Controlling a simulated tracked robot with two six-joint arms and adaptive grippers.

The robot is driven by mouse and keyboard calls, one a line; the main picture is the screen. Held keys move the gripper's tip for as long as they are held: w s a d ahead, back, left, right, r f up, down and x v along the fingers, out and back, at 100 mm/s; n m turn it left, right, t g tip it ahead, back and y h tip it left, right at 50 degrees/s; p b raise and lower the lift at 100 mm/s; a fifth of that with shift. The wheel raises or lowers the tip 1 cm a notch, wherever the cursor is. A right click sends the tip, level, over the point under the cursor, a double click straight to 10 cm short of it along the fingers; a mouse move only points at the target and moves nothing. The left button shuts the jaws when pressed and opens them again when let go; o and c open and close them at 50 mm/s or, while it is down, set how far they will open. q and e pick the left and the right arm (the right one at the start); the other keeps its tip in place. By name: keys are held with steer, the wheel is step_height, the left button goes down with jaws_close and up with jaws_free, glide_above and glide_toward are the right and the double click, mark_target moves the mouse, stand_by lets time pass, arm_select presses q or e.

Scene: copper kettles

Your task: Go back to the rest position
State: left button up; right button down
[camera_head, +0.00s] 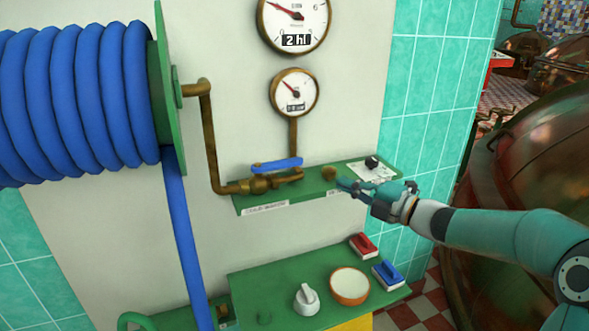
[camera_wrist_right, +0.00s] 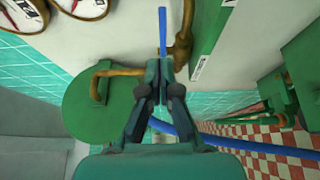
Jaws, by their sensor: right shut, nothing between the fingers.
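My right gripper (camera_head: 345,187) reaches in from the right, in front of the green wall shelf (camera_head: 315,203) with the brass pipework. Its fingers are shut and empty. In the right wrist view the gripper (camera_wrist_right: 161,90) has its fingertips close together. Beyond them stands the blue valve lever (camera_wrist_right: 162,30), apart from the fingers as far as I can tell. In the head view the blue lever (camera_head: 277,165) lies level above the brass valve (camera_head: 258,185), left of the gripper. My left gripper is in neither view.
A blue hose reel (camera_head: 80,95) fills the upper left. Two gauges (camera_head: 294,92) hang above the valve. A large copper kettle (camera_head: 530,190) stands right, behind my arm.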

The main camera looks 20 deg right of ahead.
steer(key=w+a+f+m+g+y+p, duration=0.25)
steer(key=a+f+p, duration=0.45)
steer(key=a, duration=0.5)
steer(key=s+a+f+m+g+h+p, duration=0.1)
steer(key=s+a+f+m+g, duration=0.1)
steer(key=a+f+m, duration=0.45)
steer(key=s+a+f+m+g+h+p, duration=0.1)
steer(key=s+a+f+g, duration=0.15)
steer(key=f, duration=0.75)
steer(key=s+a+f+m+g+h, duration=0.1)
steer(key=s+f+m+g, duration=0.2)
steer(key=s, duration=0.5)
steer(key=s+a+f+m+g+h+p, duration=0.1)
steer(key=s+f+m+g, duration=0.2)
steer(key=s+f+m, duration=0.3)
steer(key=s+a+f+m+g+h, duration=0.1)
steer(key=s+f+m, duration=0.4)
steer(key=s, duration=0.6)
steer(key=shift+f+m+g+h, duration=0.15)
steer(key=shift+m+g+h, duration=0.35)
steer(key=shift+g, duration=0.4)
